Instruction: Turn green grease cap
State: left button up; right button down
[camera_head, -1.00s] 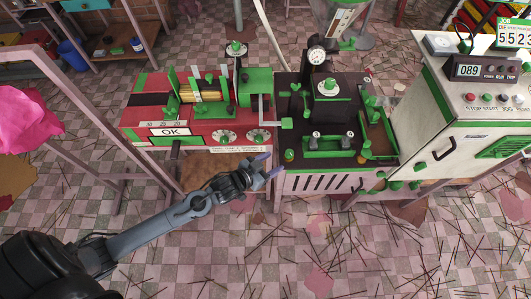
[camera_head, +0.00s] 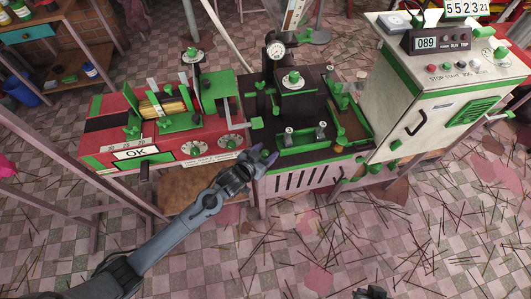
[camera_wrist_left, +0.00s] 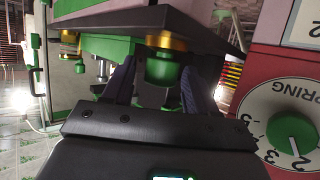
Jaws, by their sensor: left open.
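A green cap with a brass collar (camera_wrist_left: 162,68) hangs under a dark plate edge in the left wrist view; I take it as the grease cap. My left gripper (camera_wrist_left: 160,92) is open, with one dark finger on each side of the cap in that view. I cannot tell whether the fingers touch it. In the head view, my left gripper (camera_head: 263,155) is at the front left corner of the black machine (camera_head: 300,108), and the cap is not clearly visible there. A small dark part at the bottom edge looks like my right gripper (camera_head: 370,292); its fingers are unclear.
The red machine with the OK sign (camera_head: 135,153) stands just left of my left gripper. A white dial with a green knob (camera_wrist_left: 290,132) is close on the right in the wrist view. A white control cabinet (camera_head: 425,90) stands right. Sticks litter the floor.

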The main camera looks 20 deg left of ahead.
pick_arm(q)
jog(key=shift+c, duration=0.4)
jog(key=c, duration=0.9)
jog(key=shift+m+g+h+p, duration=0.3)
jog(key=shift+m+h+p, duration=0.4)
jog(key=shift+h, duration=0.1)
jog(key=shift+w+m+g+h+p, duration=0.1)
jog(key=shift+m+g+h+p, duration=0.25)
jog(key=shift+m+h, duration=0.3)
jog(key=shift+m+g+h, duration=0.35)
jog(key=shift+m+h, duration=0.3)
jog(key=shift+f+m+g+h, duration=0.1)
jog(key=shift+m+g+h, duration=0.7)
jog(key=shift+m+h, duration=0.3)
jog(key=o, duration=1)
